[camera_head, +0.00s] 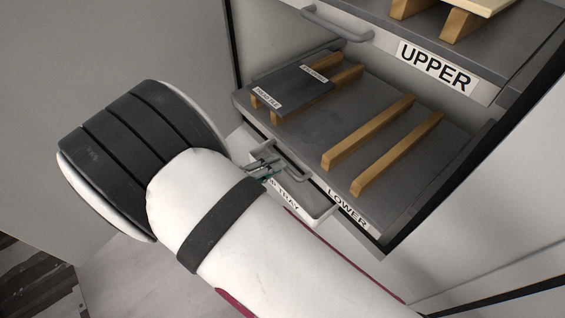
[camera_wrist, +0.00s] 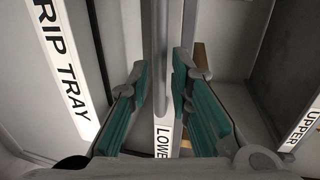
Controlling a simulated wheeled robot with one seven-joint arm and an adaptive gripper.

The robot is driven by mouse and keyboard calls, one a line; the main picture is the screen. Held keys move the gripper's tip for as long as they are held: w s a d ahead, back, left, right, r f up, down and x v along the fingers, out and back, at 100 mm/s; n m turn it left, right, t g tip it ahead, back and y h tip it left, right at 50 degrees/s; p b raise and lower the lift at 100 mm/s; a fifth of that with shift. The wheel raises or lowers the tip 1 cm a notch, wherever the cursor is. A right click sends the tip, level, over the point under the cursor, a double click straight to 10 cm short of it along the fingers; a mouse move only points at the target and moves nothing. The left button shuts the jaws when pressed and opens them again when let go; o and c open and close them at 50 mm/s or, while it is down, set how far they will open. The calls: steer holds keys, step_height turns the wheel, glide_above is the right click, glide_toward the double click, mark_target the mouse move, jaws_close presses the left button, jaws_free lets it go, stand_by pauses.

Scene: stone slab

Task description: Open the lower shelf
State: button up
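The lower shelf (camera_head: 325,125) is a dark grey slab with a white "LOWER" label (camera_head: 347,208) on its front. Its grey bar handle (camera_head: 292,160) is partly hidden by my gripper (camera_head: 264,168) in the head view. In the wrist view, my gripper (camera_wrist: 158,95) has two teal-padded fingers spread apart. A grey handle bar (camera_wrist: 161,60) runs between them, with gaps visible beside it. The "LOWER" label (camera_wrist: 163,140) shows just below the bar. Whether either pad touches the bar is hard to tell.
The upper shelf with its "UPPER" label (camera_head: 436,66) and handle (camera_head: 336,24) is above. The white drip tray (camera_head: 318,210) is below, close to my gripper. Wooden rails (camera_head: 368,132) and a dark labelled plate (camera_head: 291,88) rest on the lower shelf.

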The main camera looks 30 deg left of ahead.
steer(key=shift+x, duration=1.65)
jaws_close()
steer(key=shift+s, duration=0.1)
steer(key=f+v, duration=0.1)
steer(key=v, duration=0.8)
steer(key=f+v, duration=0.2)
steer(key=v, duration=0.6)
steer(key=shift+s+a+f+p, duration=0.3)
steer(key=shift+s+p, duration=0.1)
steer(key=shift+s, duration=0.3)
jaws_free()
